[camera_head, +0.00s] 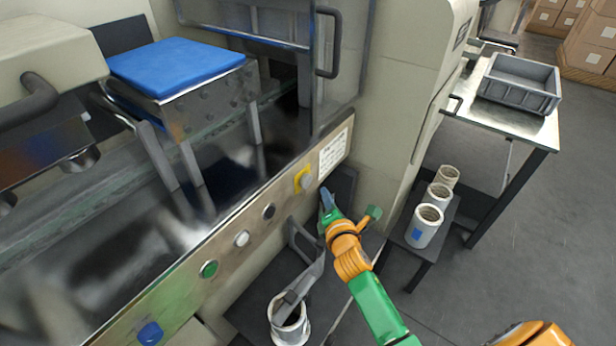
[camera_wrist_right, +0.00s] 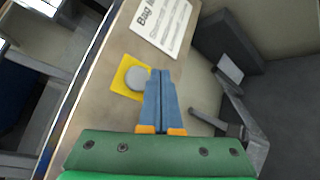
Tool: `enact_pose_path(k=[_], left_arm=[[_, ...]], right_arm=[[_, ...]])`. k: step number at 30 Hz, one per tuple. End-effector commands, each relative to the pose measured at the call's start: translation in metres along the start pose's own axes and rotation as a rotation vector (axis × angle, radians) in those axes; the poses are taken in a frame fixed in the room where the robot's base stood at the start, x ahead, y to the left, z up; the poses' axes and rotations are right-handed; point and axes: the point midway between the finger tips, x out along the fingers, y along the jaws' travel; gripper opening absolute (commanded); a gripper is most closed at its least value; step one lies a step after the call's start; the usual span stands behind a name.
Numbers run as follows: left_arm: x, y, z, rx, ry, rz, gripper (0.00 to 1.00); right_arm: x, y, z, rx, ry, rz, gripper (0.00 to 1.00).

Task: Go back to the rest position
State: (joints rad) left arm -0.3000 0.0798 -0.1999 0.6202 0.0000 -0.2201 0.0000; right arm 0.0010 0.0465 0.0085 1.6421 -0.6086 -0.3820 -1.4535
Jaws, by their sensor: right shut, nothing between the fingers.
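My right gripper (camera_head: 326,194) is shut and empty, in front of the machine's control strip. In the right wrist view its blue fingers (camera_wrist_right: 161,80) lie together, their tips beside a grey round button (camera_wrist_right: 135,78) on a yellow plate. I cannot tell whether the fingers touch the panel. In the head view the button (camera_head: 305,181) sits up and left of the fingertips. My left gripper is not in view.
The strip also bears a green button (camera_head: 208,269), a blue button (camera_head: 150,333) and a label (camera_head: 333,153). Several rolls (camera_head: 424,226) stand on a low bench. A grey crate (camera_head: 520,84) is on the right table.

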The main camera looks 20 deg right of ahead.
Motion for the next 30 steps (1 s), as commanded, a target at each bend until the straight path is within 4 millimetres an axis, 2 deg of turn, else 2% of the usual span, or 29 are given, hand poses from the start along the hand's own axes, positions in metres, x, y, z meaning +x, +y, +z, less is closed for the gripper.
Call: enact_pose_path(k=[1,4,16,19,20,23,24,26,27,29,30], left_arm=[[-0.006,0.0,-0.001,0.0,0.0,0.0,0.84],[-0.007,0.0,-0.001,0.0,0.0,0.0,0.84],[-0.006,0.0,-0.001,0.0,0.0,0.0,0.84],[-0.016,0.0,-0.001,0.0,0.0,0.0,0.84],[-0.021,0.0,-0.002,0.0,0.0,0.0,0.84],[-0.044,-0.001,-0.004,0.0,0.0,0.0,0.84],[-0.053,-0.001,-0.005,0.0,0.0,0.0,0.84],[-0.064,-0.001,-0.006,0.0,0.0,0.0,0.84],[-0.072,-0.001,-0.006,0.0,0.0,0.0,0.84],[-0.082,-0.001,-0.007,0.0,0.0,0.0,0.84],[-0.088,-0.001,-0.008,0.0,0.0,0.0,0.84]], right_arm=[[-0.005,-0.001,0.004,-0.001,0.0,-0.001,0.0],[-0.009,-0.005,0.007,-0.001,-0.001,0.0,0.0],[-0.009,-0.007,0.006,0.002,0.0,-0.001,0.0],[-0.013,-0.022,-0.008,0.083,0.049,-0.055,0.0],[-0.016,-0.034,-0.018,0.139,0.079,-0.093,0.0],[-0.047,-0.092,-0.063,0.421,0.18,-0.308,0.0],[-0.066,-0.118,-0.081,0.55,0.201,-0.415,0.0],[-0.101,-0.157,-0.103,0.732,0.201,-0.581,0.0],[-0.128,-0.181,-0.116,0.846,0.181,-0.694,0.0],[-0.172,-0.213,-0.129,1.005,0.121,-0.859,0.0],[-0.201,-0.232,-0.134,1.098,0.064,-0.96,0.0]])
